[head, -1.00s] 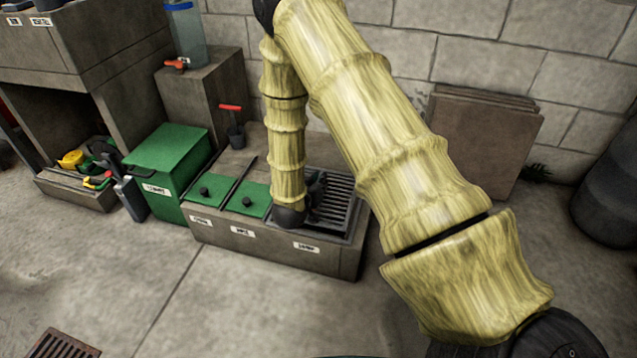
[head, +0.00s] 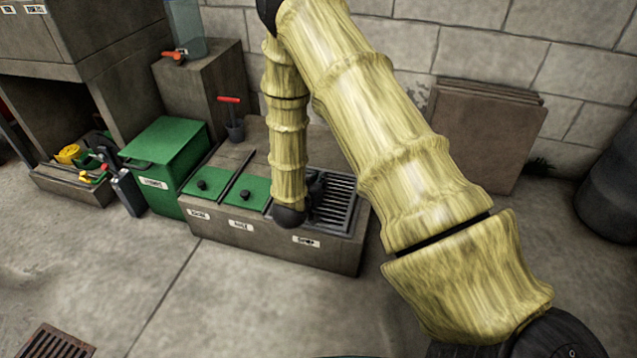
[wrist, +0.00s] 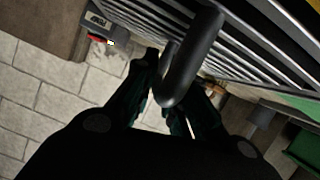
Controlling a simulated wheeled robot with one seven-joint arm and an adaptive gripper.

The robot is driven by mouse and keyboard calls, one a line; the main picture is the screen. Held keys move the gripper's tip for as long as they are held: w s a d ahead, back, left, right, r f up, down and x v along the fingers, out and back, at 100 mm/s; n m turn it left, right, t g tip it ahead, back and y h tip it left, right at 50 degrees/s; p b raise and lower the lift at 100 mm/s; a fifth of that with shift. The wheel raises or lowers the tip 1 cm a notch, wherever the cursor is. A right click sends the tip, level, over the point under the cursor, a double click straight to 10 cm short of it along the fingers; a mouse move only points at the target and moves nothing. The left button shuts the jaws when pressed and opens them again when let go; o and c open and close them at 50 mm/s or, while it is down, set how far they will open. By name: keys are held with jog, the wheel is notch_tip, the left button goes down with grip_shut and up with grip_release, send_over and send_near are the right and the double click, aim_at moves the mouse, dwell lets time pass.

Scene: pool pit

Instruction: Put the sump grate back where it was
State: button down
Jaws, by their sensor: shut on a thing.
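The sump grate (head: 338,190) is a dark slatted grille at the right end of the low concrete pit block (head: 345,258), above the front label reading sump. In the wrist view its slats (wrist: 265,55) run close across the upper right, and its thick dark handle (wrist: 190,65) loops down between my fingers. My gripper (wrist: 174,92) is shut on this handle. In the head view, my arm hides the grate's left part and most of the gripper. I cannot tell whether the grate sits flush or slightly raised.
Two green lids (head: 246,192) with black knobs lie left of the grate. A green bin (head: 165,160) stands farther left, and a red-handled tool (head: 233,118) behind. Brown boards (head: 490,135) lean on the wall at right.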

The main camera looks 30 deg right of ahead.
jog(key=c, duration=1.4)
grip_release()
jog(key=shift+o, duration=0.2)
